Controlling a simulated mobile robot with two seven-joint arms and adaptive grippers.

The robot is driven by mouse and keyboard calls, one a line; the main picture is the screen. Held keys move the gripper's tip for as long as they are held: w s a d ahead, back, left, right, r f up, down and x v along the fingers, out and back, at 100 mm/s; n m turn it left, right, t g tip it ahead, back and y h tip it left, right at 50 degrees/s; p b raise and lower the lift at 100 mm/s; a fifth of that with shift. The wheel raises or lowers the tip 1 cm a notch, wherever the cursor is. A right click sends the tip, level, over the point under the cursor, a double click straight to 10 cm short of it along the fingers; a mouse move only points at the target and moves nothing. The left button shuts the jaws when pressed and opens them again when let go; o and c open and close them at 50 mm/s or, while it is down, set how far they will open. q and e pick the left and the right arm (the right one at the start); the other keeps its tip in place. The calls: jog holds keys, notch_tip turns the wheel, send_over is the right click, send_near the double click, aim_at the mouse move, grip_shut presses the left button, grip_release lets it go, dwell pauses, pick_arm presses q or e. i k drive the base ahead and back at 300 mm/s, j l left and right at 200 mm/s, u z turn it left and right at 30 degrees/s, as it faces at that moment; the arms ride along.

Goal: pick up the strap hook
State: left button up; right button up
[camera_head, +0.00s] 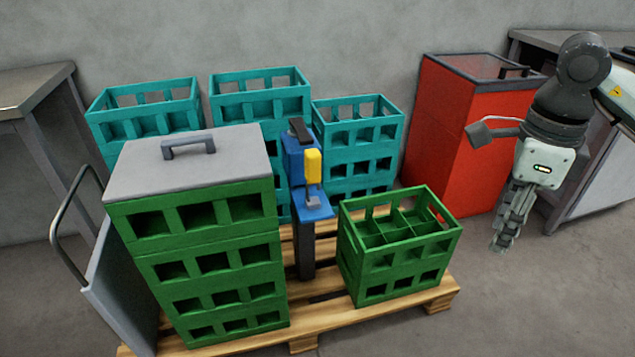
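I cannot surely pick out the strap hook. A blue device (297,158) with a yellow part (314,166) and a black top stands on a dark post (304,250) between the crates. A small grey piece (313,197) sits on its blue ledge, too small to tell what it is. My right gripper (500,243) hangs down at the right, over the floor in front of the red bin and apart from the crates. Its fingers are seen edge-on and nothing shows in them. My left gripper is out of view.
A wooden pallet (395,309) carries stacked green crates (215,285) under a grey lid (190,163), a green crate with dividers (391,265) and teal crates (357,130). A red bin (433,130) stands behind. Floor at right is clear.

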aim_at(312, 157)
jog(key=i+l+u, duration=0.45)
jog(key=i+l, duration=0.3)
jog(key=l+u, duration=0.1)
jog(key=u, duration=1)
